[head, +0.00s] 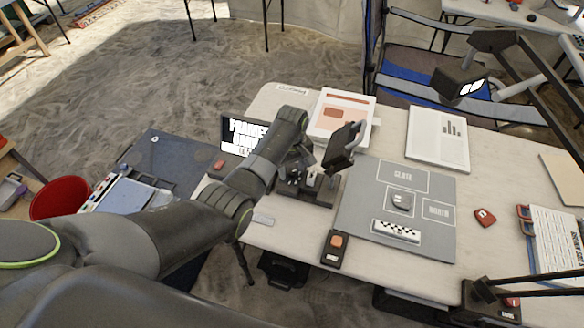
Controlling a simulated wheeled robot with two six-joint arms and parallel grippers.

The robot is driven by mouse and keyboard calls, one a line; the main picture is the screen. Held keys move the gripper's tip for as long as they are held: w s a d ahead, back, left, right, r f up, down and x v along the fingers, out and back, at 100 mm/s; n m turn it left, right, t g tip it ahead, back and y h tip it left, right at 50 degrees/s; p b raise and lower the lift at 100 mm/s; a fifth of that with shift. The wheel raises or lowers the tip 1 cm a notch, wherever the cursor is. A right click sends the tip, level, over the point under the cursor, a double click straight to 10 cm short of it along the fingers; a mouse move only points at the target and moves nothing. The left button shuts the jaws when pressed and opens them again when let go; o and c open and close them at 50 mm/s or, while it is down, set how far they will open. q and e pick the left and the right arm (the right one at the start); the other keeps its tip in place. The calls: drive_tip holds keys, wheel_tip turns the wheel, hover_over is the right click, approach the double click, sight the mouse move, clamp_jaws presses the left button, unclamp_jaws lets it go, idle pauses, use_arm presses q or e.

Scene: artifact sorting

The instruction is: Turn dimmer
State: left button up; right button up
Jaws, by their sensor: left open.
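My left arm reaches in from the left over the table. Its left gripper (309,178) is open near the middle, low over a dark base with small silver parts; its fingertips are partly lost among these parts. A desk lamp's dark head (459,83) with a lit white panel hangs at the upper right. Its dark base (490,303) seems to be at the lower right and bears a small red part (512,302). I cannot tell whether this part is the dimmer. My left gripper is well apart from it. I do not see my right gripper.
A grey sorting mat (360,215) holds a grey block (400,201) and a checkered scale bar (396,231). A dark box with an orange button (336,242) stands at the front edge. A red object (485,217) lies right of the mat. Papers and a notebook (440,140) lie behind.

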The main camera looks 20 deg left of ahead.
use_arm(q)
drive_tip(key=c, duration=1)
drive_tip(key=shift+r, duration=0.1)
drive_tip(key=shift+r+m+p, duration=0.1)
drive_tip(key=shift+m+p, duration=0.6)
drive_tip(key=shift+m, duration=0.1)
drive_tip(key=shift+m+p, duration=0.7)
drive_tip(key=shift+m, duration=0.4)
drive_tip(key=shift+m+p, duration=0.9)
drive_tip(key=shift+m, duration=1.6)
